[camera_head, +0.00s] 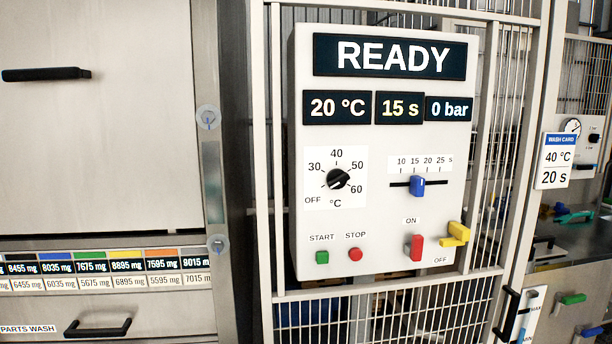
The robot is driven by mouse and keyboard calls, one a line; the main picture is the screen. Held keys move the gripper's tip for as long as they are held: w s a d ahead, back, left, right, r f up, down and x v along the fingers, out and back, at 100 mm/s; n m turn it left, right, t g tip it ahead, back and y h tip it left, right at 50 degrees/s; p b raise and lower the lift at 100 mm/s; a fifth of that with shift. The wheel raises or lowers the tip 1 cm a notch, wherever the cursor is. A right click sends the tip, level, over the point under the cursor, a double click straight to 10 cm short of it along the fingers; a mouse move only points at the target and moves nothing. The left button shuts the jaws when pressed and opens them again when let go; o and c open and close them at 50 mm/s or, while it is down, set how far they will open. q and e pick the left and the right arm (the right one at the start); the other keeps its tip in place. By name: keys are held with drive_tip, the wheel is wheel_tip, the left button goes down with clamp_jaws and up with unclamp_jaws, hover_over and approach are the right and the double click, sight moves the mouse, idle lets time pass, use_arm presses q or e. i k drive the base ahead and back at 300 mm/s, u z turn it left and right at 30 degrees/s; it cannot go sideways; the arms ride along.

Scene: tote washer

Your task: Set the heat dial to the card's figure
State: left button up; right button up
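The heat dial (339,179) is a black round knob on the white control panel (380,222). Its scale reads OFF, 30, 40, 50, 60 °C, with 40 at the top. The temperature display (337,107) reads 20 °C, under a large READY display (390,56). The wash card (556,160), on a post right of the panel, reads 40 °C and 20 s. Neither of my grippers is in view, and nothing touches the dial.
Right of the dial is a blue time slider (417,186), near 15. Below are a green START button (322,257), a red STOP button (355,254) and a red ON/OFF switch (415,248). A yellow handle (455,234) juts at the panel's right edge. Wire mesh (345,317) surrounds the panel.

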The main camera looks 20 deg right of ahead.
sight(337, 178)
drive_tip(key=z, duration=0.25)
drive_tip(key=i, duration=0.95)
drive_tip(key=z, duration=0.55)
